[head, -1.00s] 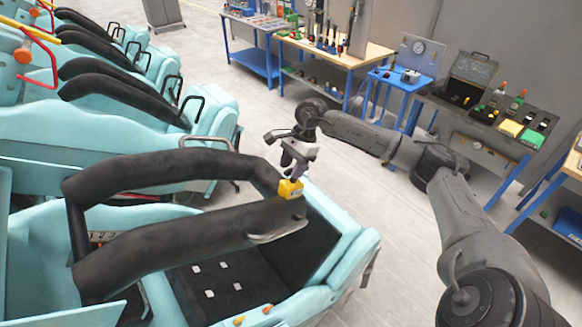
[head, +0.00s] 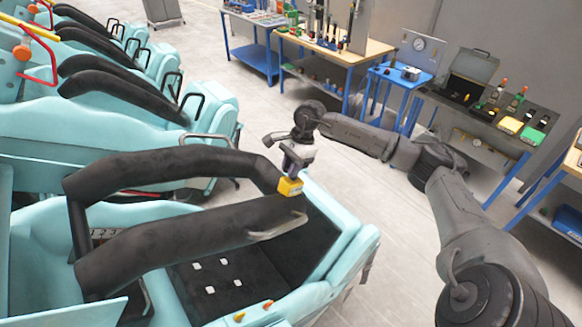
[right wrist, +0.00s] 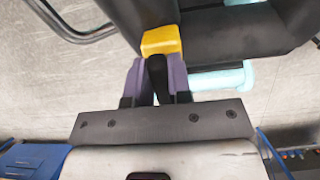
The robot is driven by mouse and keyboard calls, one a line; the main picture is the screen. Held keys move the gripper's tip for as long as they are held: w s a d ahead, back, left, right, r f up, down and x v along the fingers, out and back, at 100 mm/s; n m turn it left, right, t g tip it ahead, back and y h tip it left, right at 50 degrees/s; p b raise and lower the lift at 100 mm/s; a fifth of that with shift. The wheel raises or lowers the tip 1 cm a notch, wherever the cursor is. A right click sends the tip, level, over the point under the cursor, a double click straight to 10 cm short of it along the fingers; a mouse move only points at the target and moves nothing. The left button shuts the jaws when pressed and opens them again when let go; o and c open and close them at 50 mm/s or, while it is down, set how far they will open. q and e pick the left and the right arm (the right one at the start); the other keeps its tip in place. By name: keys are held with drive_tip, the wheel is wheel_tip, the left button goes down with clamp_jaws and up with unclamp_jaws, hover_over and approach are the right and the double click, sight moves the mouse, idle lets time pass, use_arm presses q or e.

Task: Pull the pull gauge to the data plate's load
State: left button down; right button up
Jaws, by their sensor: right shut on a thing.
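The pull gauge is a yellow block (head: 290,187) at the end of a black padded restraint bar (head: 225,165) on the near teal coaster car (head: 340,262). It also shows in the right wrist view as a yellow block (right wrist: 161,40) with a black handle (right wrist: 157,76). My right gripper (head: 292,166) is above the block in the head view. In the right wrist view its purple fingers (right wrist: 158,82) are shut on the black handle. The gauge's reading is too small to tell. I cannot make out a data plate. My left gripper is not in view.
More teal cars (head: 110,125) with black restraints stand to the left. Blue-framed workbenches (head: 330,50) with tools line the back and right. Grey floor (head: 240,110) is clear between the cars and benches. A second black bar (head: 190,240) lies close to the gauge.

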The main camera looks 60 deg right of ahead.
clamp_jaws()
drive_tip(key=shift+r, duration=0.1)
drive_tip(key=shift+d+r, duration=0.1)
drive_tip(key=shift+r, duration=0.2)
drive_tip(key=v, duration=0.3)
drive_tip(key=shift+r, duration=0.45)
drive_tip(key=o, duration=0.6)
unclamp_jaws()
drive_tip(key=shift+o, duration=1.1)
